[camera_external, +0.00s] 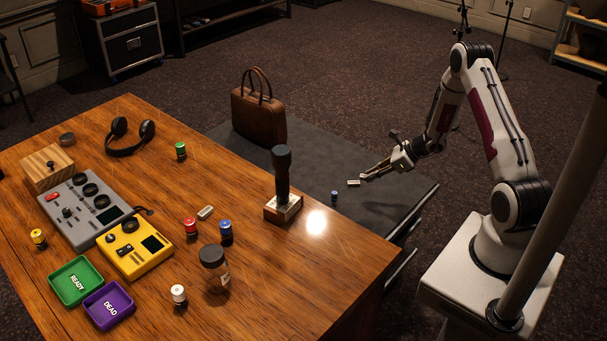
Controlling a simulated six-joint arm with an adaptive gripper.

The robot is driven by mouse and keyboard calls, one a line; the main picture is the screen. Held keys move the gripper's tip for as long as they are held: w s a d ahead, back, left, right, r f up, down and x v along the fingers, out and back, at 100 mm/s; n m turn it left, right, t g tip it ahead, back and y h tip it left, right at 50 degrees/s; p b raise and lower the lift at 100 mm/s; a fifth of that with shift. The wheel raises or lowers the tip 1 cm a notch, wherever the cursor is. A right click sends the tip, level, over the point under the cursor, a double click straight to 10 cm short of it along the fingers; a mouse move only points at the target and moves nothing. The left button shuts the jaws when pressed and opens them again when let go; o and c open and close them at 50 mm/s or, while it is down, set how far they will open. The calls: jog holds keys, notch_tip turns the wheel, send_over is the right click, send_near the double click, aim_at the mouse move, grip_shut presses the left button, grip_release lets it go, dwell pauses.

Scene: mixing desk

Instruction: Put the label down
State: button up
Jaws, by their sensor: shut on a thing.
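My gripper (364,177) is at the right, over the dark bench beyond the wooden desk, pointing left. It is shut on a small white label (353,183) at its fingertips. I cannot tell whether the label touches the bench or hangs just above it. Another small whitish piece (205,212) lies on the wooden desk, between the yellow device and the microphone.
The dark bench (400,187) holds a brown bag (258,115) and a small blue item (334,197). The wooden desk (270,265) carries a microphone (283,185), jar (215,270), green tray (54,292), purple tray (88,313) and several small coloured containers.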

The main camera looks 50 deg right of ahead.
jog(key=shift+f, duration=0.45)
send_over(360, 202)
jog(key=s+d, duration=0.1)
jog(key=s, duration=0.2)
jog(key=shift+s+f, duration=0.1)
jog(key=shift+f, duration=2.8)
jog(key=shift+f, duration=2.1)
jog(key=shift+f, duration=0.15)
jog(key=o, duration=0.8)
